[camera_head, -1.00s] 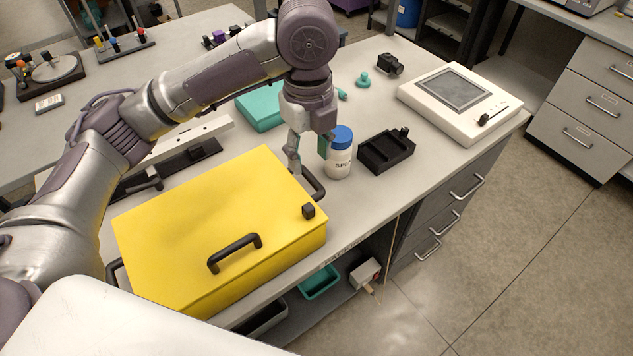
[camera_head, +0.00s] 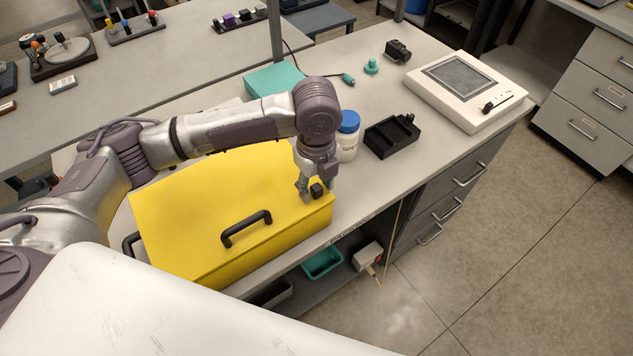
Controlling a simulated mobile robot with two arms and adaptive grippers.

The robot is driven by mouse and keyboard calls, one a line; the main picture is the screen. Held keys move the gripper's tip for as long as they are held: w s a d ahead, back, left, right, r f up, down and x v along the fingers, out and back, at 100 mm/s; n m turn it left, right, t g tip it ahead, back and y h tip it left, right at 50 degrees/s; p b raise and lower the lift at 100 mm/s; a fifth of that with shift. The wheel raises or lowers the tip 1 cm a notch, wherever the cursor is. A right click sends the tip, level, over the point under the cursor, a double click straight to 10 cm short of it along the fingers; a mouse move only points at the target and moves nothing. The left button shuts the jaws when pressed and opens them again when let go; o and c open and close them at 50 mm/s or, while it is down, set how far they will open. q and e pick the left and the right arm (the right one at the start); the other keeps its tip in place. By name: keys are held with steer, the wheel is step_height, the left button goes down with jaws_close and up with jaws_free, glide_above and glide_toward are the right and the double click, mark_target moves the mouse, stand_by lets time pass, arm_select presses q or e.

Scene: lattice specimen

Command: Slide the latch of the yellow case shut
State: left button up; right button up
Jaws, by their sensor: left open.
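The yellow case (camera_head: 200,205) lies closed on the grey bench, with a black handle (camera_head: 246,228) on its top. A small black latch knob (camera_head: 317,190) sits near the right end of the lid. My left gripper (camera_head: 314,196) is open and points down at the knob, with its fingers at or around it. I cannot tell whether the fingers touch the knob. My arm hides part of the case's far edge. My right gripper is not in view.
A white bottle with a blue cap (camera_head: 348,135) stands just behind the gripper. A black tray (camera_head: 392,137) and a white device with a screen (camera_head: 466,92) are farther right. A teal box (camera_head: 273,79) lies behind the arm. The bench's front edge runs close to the case.

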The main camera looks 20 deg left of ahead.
arm_select(q)
steer(key=shift+c, duration=0.8)
jaws_close()
steer(key=shift+s+a+r+p, duration=0.15)
steer(key=shift+s+a+p, duration=0.1)
steer(key=shift+p, duration=0.25)
steer(key=shift+s+a+p, duration=0.45)
steer(key=shift+s+p, duration=0.2)
steer(key=shift+p, duration=0.05)
steer(key=shift+s, duration=0.1)
steer(key=shift+o, duration=0.8)
jaws_free()
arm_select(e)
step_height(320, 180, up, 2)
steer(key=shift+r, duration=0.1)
